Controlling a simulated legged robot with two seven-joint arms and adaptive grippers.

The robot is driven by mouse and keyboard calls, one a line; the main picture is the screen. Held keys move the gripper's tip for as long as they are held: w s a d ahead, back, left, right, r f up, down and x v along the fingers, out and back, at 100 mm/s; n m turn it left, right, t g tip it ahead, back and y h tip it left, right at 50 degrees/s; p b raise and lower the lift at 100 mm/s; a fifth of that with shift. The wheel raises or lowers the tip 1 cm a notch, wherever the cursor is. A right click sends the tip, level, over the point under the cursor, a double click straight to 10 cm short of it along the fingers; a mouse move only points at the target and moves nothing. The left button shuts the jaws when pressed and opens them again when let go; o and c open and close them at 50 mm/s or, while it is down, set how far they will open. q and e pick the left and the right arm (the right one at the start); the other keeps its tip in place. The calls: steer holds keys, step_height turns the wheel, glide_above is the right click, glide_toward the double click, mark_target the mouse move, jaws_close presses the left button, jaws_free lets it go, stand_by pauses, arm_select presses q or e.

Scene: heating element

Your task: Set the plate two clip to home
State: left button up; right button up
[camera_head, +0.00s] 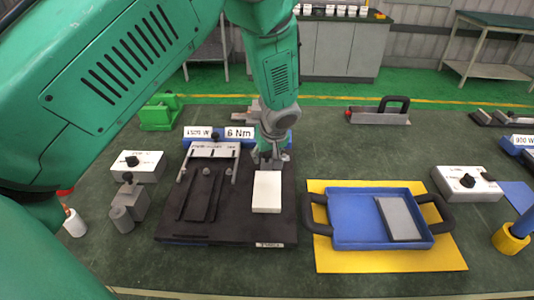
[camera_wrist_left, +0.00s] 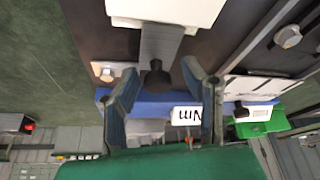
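A black base board (camera_head: 225,228) lies on the table, with a white rectangular block or plate (camera_head: 267,192) on its right half. My left gripper (camera_head: 270,160) points down just behind that white block. In the left wrist view, its two fingers (camera_wrist_left: 160,95) are spread apart. Between them, a black knob (camera_wrist_left: 157,80) sits at the end of a grey strip (camera_wrist_left: 161,45) that meets the white block (camera_wrist_left: 170,10); this appears to be the clip. I cannot tell whether a finger touches it. The clip is mostly hidden behind the gripper in the head view. My right gripper is not in view.
A grey-white bracket (camera_head: 212,153) and dark bars (camera_head: 200,195) fill the board's left half. A blue tool labelled 6 Nm (camera_head: 239,132) lies behind. A blue tray (camera_head: 355,228) on a yellow mat (camera_head: 385,262) stands right. A white knob box (camera_head: 137,166) stands left.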

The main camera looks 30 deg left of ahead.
arm_select(q)
steer(key=shift+d+r, duration=0.2)
steer(key=v, duration=1.1)
steer(key=shift+d+r, duration=0.2)
steer(key=shift+r, duration=0.15)
steer(key=shift+a, duration=0.1)
